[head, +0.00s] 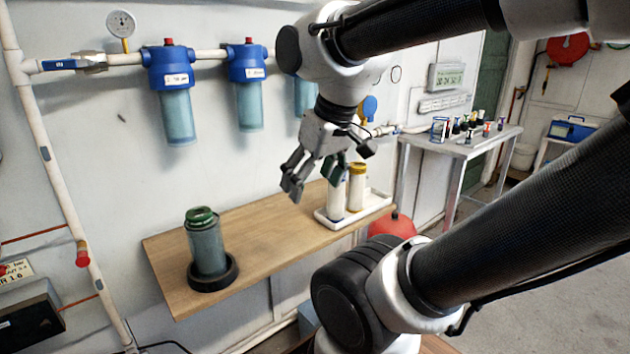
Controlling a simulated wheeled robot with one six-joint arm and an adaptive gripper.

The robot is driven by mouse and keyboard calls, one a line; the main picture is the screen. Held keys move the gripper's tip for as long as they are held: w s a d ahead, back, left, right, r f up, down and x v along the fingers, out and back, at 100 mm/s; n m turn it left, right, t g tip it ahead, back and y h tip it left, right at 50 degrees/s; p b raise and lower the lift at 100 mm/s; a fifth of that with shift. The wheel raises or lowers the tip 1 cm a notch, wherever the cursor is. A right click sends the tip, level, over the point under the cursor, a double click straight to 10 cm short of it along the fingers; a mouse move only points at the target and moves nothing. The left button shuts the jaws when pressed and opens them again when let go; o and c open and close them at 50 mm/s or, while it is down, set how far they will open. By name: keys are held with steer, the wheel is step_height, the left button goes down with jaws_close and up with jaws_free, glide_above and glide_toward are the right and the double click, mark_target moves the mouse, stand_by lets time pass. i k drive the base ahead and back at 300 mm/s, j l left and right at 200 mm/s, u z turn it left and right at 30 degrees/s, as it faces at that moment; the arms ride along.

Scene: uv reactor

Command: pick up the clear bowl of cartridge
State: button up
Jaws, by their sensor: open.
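A clear bowl (207,252) with a bluish tint stands upright on the left part of the wooden shelf (265,245). Its foot sits in a black ring (214,276), and a dark green piece (202,217) shows at its top. What fills the bowl is hard to make out. My gripper (313,180) is open and empty, fingers pointing down, up and to the right of the bowl and apart from it. It partly covers the white cartridges in the tray from my view.
A white tray (376,204) on the shelf's right end holds white cartridges, one yellow-topped (356,187). Blue filter heads (169,67) with clear bowls hang from the wall pipe. A side table (470,140) with small items stands at right. The shelf's middle is clear.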

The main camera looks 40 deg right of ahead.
mark_target(207, 250)
steer(key=k+j, duration=0.1)
steer(key=j, duration=0.5)
steer(key=k+j, duration=0.1)
steer(key=j, duration=0.55)
steer(key=i+z, duration=0.05)
